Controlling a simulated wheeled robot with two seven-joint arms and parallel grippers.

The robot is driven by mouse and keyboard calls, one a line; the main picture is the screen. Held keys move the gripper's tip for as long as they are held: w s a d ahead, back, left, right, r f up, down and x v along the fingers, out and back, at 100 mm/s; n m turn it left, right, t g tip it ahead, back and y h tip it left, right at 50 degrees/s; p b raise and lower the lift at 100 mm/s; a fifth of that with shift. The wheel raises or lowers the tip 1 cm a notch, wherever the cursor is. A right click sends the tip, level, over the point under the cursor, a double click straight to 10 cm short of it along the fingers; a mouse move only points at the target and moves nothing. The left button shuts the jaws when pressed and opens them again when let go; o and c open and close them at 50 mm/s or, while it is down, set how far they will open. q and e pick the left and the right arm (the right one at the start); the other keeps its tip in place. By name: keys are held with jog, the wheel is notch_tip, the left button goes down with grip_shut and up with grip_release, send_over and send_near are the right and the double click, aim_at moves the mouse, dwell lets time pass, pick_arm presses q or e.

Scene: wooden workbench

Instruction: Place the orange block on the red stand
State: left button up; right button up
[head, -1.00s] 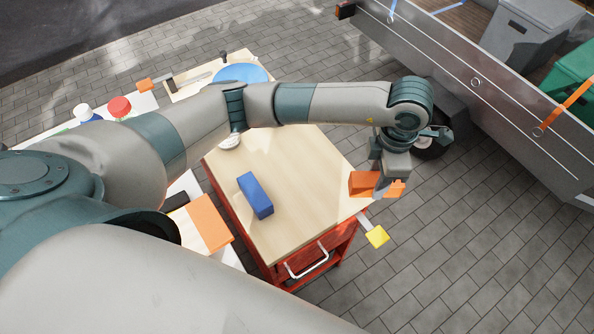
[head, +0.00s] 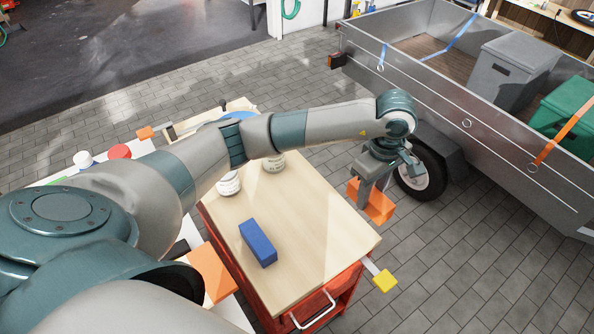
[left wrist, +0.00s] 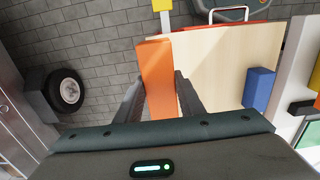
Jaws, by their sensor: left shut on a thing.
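My left gripper (head: 371,190) is shut on the orange block (head: 378,205), which hangs tilted in the air near the right edge of the wooden-topped red cart (head: 310,235). In the left wrist view the orange block (left wrist: 158,78) stands between the two fingers (left wrist: 160,100), overlapping the edge of the wooden top. I cannot pick out a red stand for certain; a red round thing (head: 119,152) lies at the left, partly behind my arm. My right gripper is not in view.
A blue block (head: 258,243) lies on the wooden top, with white round items (head: 229,183) near its back. A yellow piece (head: 385,281) sticks out at the front right corner. A metal trailer (head: 450,110) with a wheel (head: 422,175) stands to the right. The top right of the cart is clear.

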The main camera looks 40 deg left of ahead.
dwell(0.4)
pick_arm(q)
jog(key=shift+a+f, duration=0.15)
jog(key=shift+a, duration=0.3)
jog(key=p, duration=0.5)
send_over(325, 207)
notch_tip(325, 207, down, 6)
jog(key=shift+f, duration=0.35)
jog(key=shift+f+p, duration=0.95)
jog(key=shift+f, duration=1)
